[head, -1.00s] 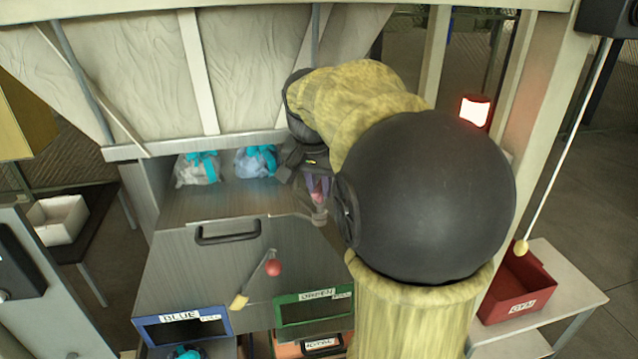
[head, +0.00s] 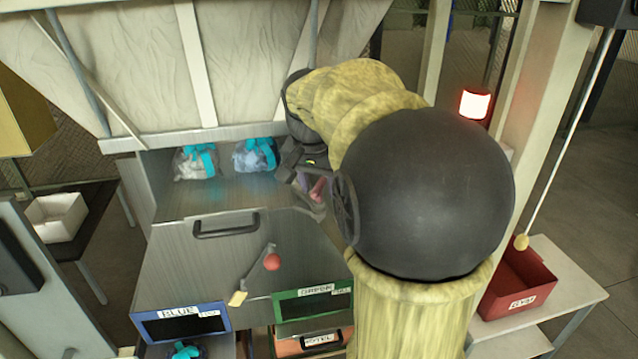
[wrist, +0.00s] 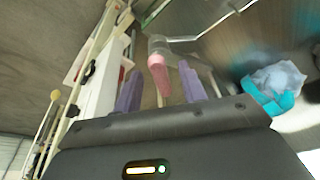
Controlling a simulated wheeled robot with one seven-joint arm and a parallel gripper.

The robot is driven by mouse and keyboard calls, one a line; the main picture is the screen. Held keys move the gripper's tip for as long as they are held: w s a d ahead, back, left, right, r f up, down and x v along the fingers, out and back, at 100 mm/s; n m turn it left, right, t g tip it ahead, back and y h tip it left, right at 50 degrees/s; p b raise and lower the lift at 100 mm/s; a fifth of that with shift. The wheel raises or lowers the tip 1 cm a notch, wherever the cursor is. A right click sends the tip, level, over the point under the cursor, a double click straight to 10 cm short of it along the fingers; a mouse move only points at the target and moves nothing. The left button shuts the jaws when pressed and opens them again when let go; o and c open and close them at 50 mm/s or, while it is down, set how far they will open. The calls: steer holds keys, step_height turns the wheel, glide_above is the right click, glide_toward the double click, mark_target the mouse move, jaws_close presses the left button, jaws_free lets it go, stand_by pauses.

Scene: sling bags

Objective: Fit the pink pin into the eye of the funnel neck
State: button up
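The pink pin (wrist: 160,76) is a tapered peg that shows between the two purple fingers of my gripper (wrist: 163,92) in the wrist view. The fingers are apart, with gaps visible on both sides of the pin. The pin's far end meets a short grey, rounded piece (wrist: 158,45), which may be the funnel neck; I cannot make out its eye or whether the pin is in it. In the head view the pin (head: 318,188) is small, beside my dark gripper (head: 306,178) at the shelf's right end, partly hidden by my arm.
Two clear bags with cyan ties, a left one (head: 195,162) and a right one (head: 256,155), lie on the metal shelf (head: 200,196). Blue (head: 180,325) and green (head: 312,305) framed bins are in front. A red bin (head: 520,290) is right.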

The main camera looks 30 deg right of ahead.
steer(key=shift+r, duration=0.1)
steer(key=b+v, duration=0.1)
steer(key=v, duration=1.6)
steer(key=shift+s, duration=0.1)
stand_by(0.4)
steer(key=w+a+f+n+y, duration=0.1)
steer(key=a+f+n, duration=0.15)
steer(key=f, duration=0.75)
steer(key=w+a+f+n, duration=0.1)
steer(key=a+f+n, duration=0.15)
steer(key=f, duration=0.85)
steer(key=s+a+f+n, duration=0.2)
steer(key=s+f, duration=0.3)
steer(key=f, duration=0.3)
steer(key=s+a+f+n+y, duration=0.1)
steer(key=s+a+f+n, duration=0.1)
steer(key=s+f, duration=0.3)
step_height(320, 180, down, 4)
steer(key=shift+a+f+b, duration=0.15)
steer(key=shift+a+b, duration=0.1)
steer(key=shift+b, duration=0.15)
